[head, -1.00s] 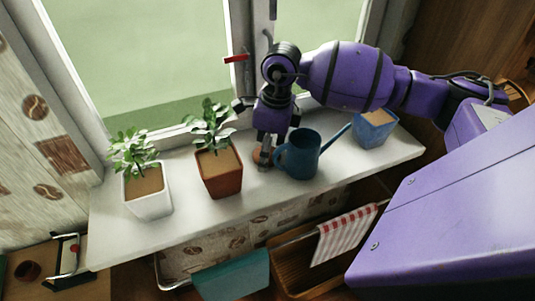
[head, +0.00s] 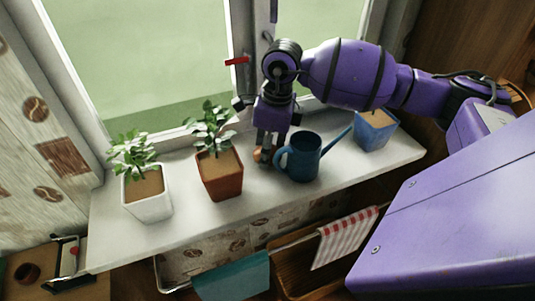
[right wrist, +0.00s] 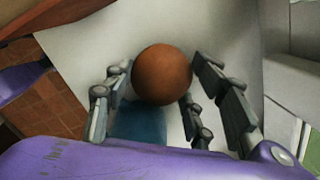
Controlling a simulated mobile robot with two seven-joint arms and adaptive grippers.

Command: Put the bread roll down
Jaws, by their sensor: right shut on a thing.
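The bread roll (right wrist: 162,74) is a round brown ball between the fingers of my right gripper (right wrist: 160,90) in the right wrist view. In the head view the roll (head: 257,155) shows only in part, low between the fingertips of my right gripper (head: 265,150). The gripper points down at the white windowsill (head: 240,215), between the terracotta pot and the blue watering can. I cannot tell whether the roll touches the sill. My left gripper is not in view.
A terracotta pot (head: 219,176) with a plant stands just left of my right gripper. A blue watering can (head: 303,158) stands close on the right. A white pot (head: 148,196) is further left and a blue pot (head: 374,132) further right. The sill's front is clear.

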